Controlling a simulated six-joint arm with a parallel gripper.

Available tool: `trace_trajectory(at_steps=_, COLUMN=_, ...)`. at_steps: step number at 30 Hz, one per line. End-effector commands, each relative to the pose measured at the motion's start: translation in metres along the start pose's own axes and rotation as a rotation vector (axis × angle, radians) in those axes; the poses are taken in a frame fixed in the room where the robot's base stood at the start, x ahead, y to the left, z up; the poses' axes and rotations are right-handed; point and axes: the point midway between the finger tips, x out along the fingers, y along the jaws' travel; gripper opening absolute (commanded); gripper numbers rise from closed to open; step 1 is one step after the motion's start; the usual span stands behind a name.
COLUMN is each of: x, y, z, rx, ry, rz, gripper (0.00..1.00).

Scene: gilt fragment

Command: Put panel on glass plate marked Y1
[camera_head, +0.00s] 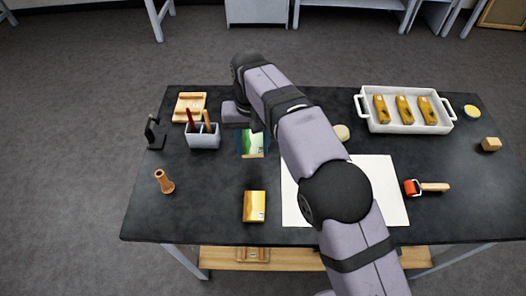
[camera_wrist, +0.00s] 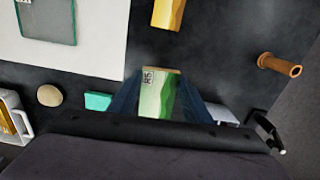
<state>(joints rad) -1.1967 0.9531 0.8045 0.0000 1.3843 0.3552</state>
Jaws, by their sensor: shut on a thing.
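My gripper (camera_wrist: 158,98) is shut on a green and white panel (camera_wrist: 157,96), held between its two blue fingers. A small label on the panel seems to read R5. The panel (camera_head: 253,144) also shows in the head view, below my wrist, left of the white sheet. A greenish glass plate (camera_wrist: 47,18) lies on the white sheet (camera_wrist: 95,40) in the wrist view, cut by the top edge; I see no readable mark on it. In the head view my arm covers the middle of the sheet and hides the plate.
A yellow block (camera_head: 254,206) lies nearer the front edge. A wooden peg (camera_head: 165,181) stands left. A pen cup (camera_head: 203,140) and wooden tray (camera_head: 189,106) are at back left. A white tray (camera_head: 376,127) with yellow pieces and a red roller (camera_head: 413,187) are right.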

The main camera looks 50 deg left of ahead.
Motion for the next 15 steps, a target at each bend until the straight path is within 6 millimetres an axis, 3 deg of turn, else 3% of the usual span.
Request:
trace_trajectory(at_steps=7, x=0.000, y=0.010, z=-0.004, rx=0.019, ry=0.001, rz=0.000, gripper=0.23)
trace_trajectory(at_steps=15, x=-0.021, y=0.052, z=-0.023, rx=0.099, ry=0.003, rz=-0.001, gripper=0.23)
